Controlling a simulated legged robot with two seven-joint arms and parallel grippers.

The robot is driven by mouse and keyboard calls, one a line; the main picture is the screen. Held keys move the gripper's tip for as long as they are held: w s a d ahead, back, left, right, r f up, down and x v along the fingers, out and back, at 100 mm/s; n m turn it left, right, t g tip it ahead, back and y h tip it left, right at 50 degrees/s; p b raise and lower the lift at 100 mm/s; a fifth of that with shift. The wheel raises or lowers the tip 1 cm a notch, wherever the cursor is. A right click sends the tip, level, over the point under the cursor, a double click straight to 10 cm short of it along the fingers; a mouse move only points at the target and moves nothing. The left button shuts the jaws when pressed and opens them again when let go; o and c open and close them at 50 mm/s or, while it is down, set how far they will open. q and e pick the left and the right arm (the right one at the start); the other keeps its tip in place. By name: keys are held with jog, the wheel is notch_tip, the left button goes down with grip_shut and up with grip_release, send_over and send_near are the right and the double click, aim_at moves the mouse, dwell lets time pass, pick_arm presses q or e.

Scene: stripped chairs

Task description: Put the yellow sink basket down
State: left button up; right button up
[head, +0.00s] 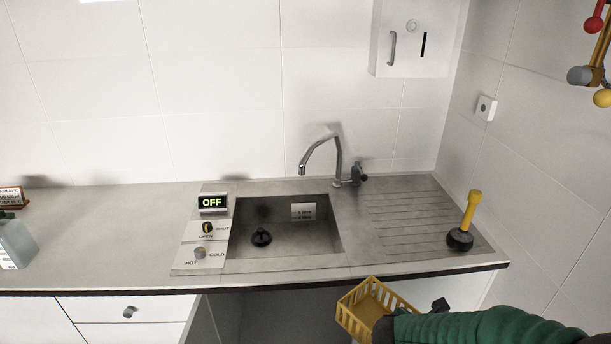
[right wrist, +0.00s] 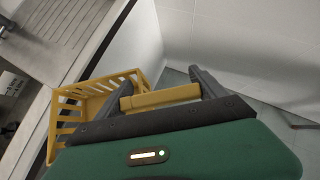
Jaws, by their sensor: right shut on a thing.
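The yellow sink basket (head: 350,312) is an open slatted box. It hangs in front of the counter's front edge, right of the sink, in the head view. My right gripper is shut on its yellow bar-like part; in the right wrist view the gripper (right wrist: 162,84) has one dark finger at each end of that part. The basket's slatted body (right wrist: 65,118) shows to the left there, apart from the white wall. The lower part of the basket is partly hidden by my arm in the head view. My left gripper is not in view.
The sink (head: 285,240) holds a black plug. A ribbed drainboard (head: 400,215) lies right of it, with a yellow-handled plunger (head: 470,215) at its right end. The tap (head: 335,160) stands behind. The counter left of the sink (head: 110,230) is mostly clear, with a bottle (head: 15,243) at far left.

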jog(key=w+a+f+n+y, duration=0.1)
jog(key=n, duration=0.1)
jog(key=w+a+f+n+t+y, duration=0.2)
jog(key=n, duration=0.1)
jog(key=shift+f+n, duration=0.3)
jog(key=a+n+y, duration=0.1)
jog(key=a+f+n+y, duration=0.1)
jog(key=a+n, duration=0.1)
jog(key=s+a+f+n+t+y, duration=0.1)
jog(key=shift+a+n+y, duration=0.25)
jog(key=shift+n+y, duration=0.05)
jog(key=shift+y, duration=0.1)
